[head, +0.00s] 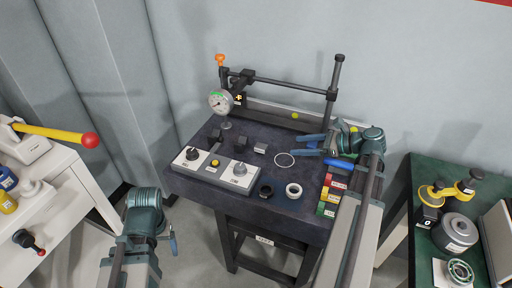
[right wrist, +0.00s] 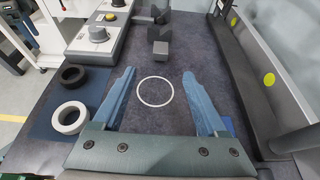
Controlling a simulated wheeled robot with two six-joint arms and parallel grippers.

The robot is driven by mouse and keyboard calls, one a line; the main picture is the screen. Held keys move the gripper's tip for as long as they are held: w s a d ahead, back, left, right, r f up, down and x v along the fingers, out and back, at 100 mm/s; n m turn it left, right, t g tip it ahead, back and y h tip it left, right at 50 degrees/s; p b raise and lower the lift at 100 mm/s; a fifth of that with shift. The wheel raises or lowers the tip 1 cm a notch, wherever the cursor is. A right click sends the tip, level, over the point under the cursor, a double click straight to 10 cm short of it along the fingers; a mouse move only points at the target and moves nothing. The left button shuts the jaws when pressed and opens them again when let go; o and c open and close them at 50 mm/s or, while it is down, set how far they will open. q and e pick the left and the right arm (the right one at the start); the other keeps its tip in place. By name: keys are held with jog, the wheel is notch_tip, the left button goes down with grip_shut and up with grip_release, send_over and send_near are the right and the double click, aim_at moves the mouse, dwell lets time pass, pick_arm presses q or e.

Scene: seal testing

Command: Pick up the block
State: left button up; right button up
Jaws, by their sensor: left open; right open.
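A small grey block (head: 261,148) stands on the dark table between the control box and a white ring outline (head: 284,159). In the right wrist view the block (right wrist: 160,48) is ahead of the fingers. Another dark block (head: 216,135) stands farther left; dark blocks also show at the top of the right wrist view (right wrist: 160,15). My right gripper (head: 300,144) is open and empty over the table, pointing left, its fingers (right wrist: 159,74) on either side of the white ring outline. My left gripper (head: 173,240) is open, low in front of the table and away from the blocks.
The control box (head: 215,170) with two knobs lies at the table's left front. A black ring (head: 265,190) and a white ring (head: 293,190) lie at the front. A gauge stand (head: 285,85) lines the back. Coloured labelled pieces (head: 332,190) lie at the right edge.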

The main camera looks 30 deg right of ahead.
jog(key=b, duration=0.3)
send_near(263, 146)
jog(key=x, duration=0.3)
jog(key=shift+a+f, duration=0.15)
jog(key=shift+a, duration=0.05)
jog(key=shift+w+a, duration=0.2)
jog(key=shift+w, duration=0.05)
jog(key=shift+f, duration=0.1)
jog(key=b+x, duration=0.2)
jog(key=x, duration=0.3)
jog(key=shift+w, duration=0.15)
grip_shut()
